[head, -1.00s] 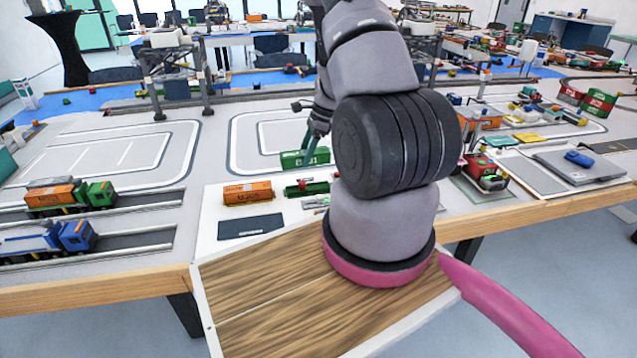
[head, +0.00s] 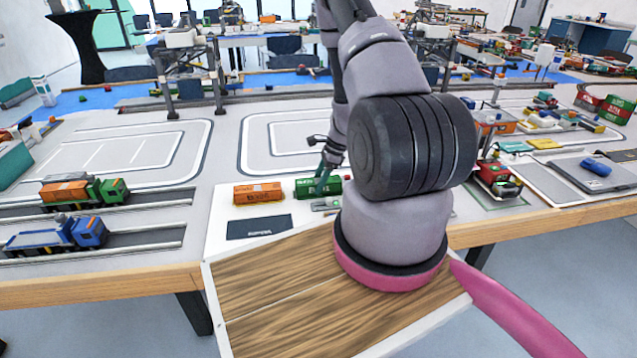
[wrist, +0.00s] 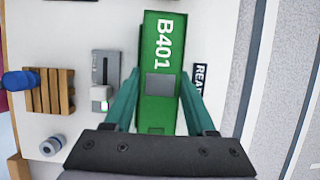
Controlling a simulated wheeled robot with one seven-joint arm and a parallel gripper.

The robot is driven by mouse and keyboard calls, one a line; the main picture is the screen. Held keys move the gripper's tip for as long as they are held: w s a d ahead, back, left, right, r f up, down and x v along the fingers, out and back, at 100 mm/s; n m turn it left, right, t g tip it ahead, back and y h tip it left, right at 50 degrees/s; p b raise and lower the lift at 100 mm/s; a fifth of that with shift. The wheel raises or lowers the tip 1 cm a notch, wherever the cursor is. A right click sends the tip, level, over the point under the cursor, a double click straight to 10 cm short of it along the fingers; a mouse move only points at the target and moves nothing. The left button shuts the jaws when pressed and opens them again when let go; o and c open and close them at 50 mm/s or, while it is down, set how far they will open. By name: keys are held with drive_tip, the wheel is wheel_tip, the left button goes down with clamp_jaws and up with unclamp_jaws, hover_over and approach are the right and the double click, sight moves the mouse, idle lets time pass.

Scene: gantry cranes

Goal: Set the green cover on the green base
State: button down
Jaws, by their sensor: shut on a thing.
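The green cover (head: 319,187), marked B401 in the wrist view (wrist: 161,55), is a long box. My gripper (wrist: 159,102) is shut on its long sides, with one teal finger on each side. In the head view the cover is low over the white board, to the right of the orange container. The green base is hidden; the cover is where the base showed earlier. I cannot tell whether the cover rests on it or hovers just above.
An orange container (head: 258,193) and a dark plate (head: 259,226) lie on the board's left. In the wrist view, a grey part (wrist: 104,72) and a brown slatted block (wrist: 50,92) lie left of the cover. Toy trucks (head: 85,191) stand farther left.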

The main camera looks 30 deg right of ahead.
drive_tip(key=shift+f, duration=0.15)
drive_tip(key=shift+c, duration=1.1)
unclamp_jaws()
